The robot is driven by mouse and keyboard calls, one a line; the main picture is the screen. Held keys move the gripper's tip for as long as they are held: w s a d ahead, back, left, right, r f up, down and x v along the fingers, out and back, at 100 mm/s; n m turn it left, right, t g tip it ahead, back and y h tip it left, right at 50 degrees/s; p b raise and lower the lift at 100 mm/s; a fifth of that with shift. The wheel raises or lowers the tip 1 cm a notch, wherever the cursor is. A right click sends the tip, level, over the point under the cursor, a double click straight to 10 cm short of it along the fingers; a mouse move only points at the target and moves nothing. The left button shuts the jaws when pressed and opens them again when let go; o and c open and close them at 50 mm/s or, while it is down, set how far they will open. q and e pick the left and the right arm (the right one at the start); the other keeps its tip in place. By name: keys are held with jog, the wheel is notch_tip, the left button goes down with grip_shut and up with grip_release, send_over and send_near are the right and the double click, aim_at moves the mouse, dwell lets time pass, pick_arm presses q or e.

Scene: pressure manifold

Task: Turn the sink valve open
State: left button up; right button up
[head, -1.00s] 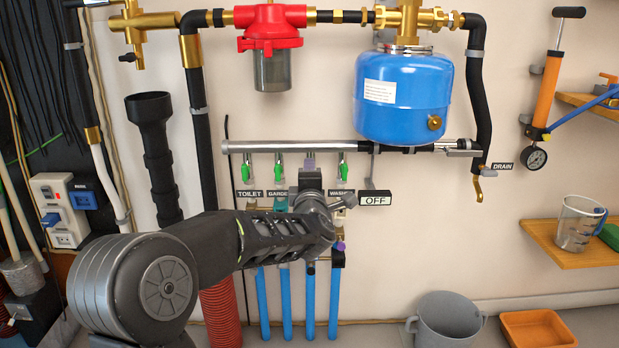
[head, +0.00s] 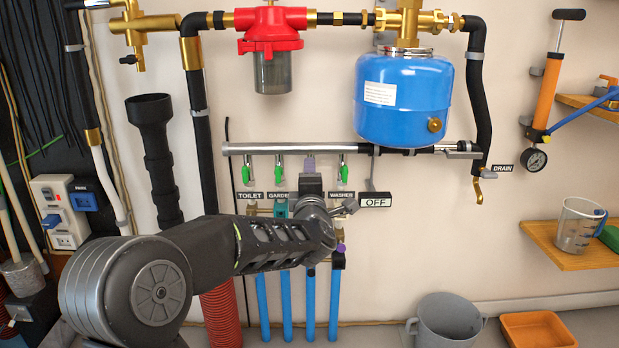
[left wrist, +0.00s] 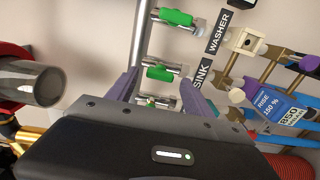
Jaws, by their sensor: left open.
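The sink valve (left wrist: 160,72) has a green handle on a silver body, below the metal manifold bar. In the left wrist view it sits between and just beyond the fingertips of my left gripper (left wrist: 160,79), which is open with one finger on either side. I cannot tell whether a finger touches the handle. The SINK label (left wrist: 203,73) is partly covered by the right-hand finger. In the head view my left gripper (head: 309,162) hides the sink valve and its label. My right gripper is not in view.
The green washer valve (head: 343,173) is close to the right, with the garden valve (head: 279,172) and toilet valve (head: 246,175) to the left. A blue tank (head: 404,100) hangs above right. An OFF sign (head: 375,200) is beside my wrist. Blue pipes (head: 286,305) run below.

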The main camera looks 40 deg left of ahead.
pick_arm(q)
jog(key=p+v, duration=0.1)
jog(key=v, duration=0.5)
jog(key=shift+s+d+p, duration=0.2)
jog(key=shift+s+p, duration=0.05)
jog(key=shift+p, duration=0.05)
